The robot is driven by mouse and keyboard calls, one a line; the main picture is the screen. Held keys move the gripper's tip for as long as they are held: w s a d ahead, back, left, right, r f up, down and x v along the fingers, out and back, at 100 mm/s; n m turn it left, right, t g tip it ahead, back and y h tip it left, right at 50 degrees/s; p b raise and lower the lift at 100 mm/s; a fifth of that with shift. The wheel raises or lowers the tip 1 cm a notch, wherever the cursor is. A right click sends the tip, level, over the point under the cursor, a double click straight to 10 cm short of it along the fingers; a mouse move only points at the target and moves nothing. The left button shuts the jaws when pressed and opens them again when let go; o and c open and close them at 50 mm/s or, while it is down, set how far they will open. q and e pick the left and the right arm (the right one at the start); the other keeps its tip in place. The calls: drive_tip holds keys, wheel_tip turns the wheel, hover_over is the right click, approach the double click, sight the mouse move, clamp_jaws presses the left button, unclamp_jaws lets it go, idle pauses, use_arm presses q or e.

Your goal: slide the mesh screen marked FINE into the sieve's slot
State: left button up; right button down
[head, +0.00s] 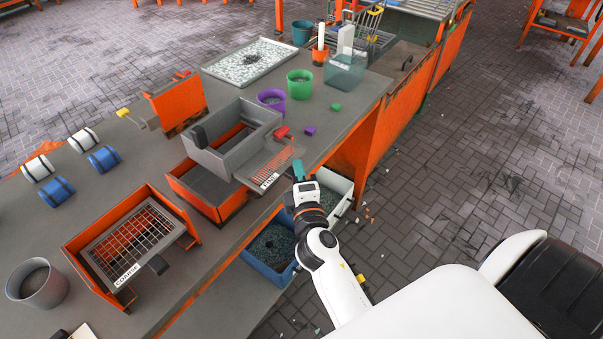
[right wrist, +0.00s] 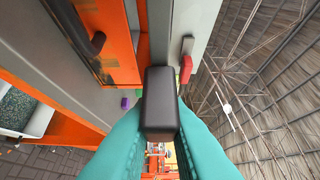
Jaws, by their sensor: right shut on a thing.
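The grey box-shaped sieve (head: 222,158) stands on an orange-and-grey base on the bench in the head view. The mesh screen labelled FINE (head: 268,181) lies flat against its right side, with most of its plate outside the box. Whether its inner edge is inside the slot I cannot tell. My right gripper (head: 298,172) is at the screen's outer right end. In the right wrist view its teal fingers are shut on the screen's black handle (right wrist: 160,103). The handle is hidden in the head view. My left gripper is not in view.
A screen marked COARSE (head: 127,273) rests in an orange frame at lower left. A red piece (head: 282,131), a purple cup (head: 272,99) and a green cup (head: 300,84) stand beyond the sieve. A blue bin (head: 283,274) sits below the bench edge.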

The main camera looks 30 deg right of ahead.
sight(270, 156)
drive_tip(key=shift+w+a, duration=0.25)
drive_tip(key=shift+w, duration=0.4)
drive_tip(key=shift+w+a, duration=0.25)
drive_tip(key=shift+w, duration=0.35)
drive_tip(key=shift+w+a, duration=0.25)
drive_tip(key=shift+w, duration=0.4)
drive_tip(key=shift+w+a+b, duration=0.3)
drive_tip(key=shift+w, duration=0.4)
drive_tip(key=shift+w+a+b, duration=0.25)
drive_tip(key=shift+w+a, duration=0.05)
drive_tip(key=shift+w, duration=0.4)
drive_tip(key=shift+w+a+b, duration=0.3)
drive_tip(key=shift+w, duration=0.4)
drive_tip(key=c, duration=1.3)
unclamp_jaws()
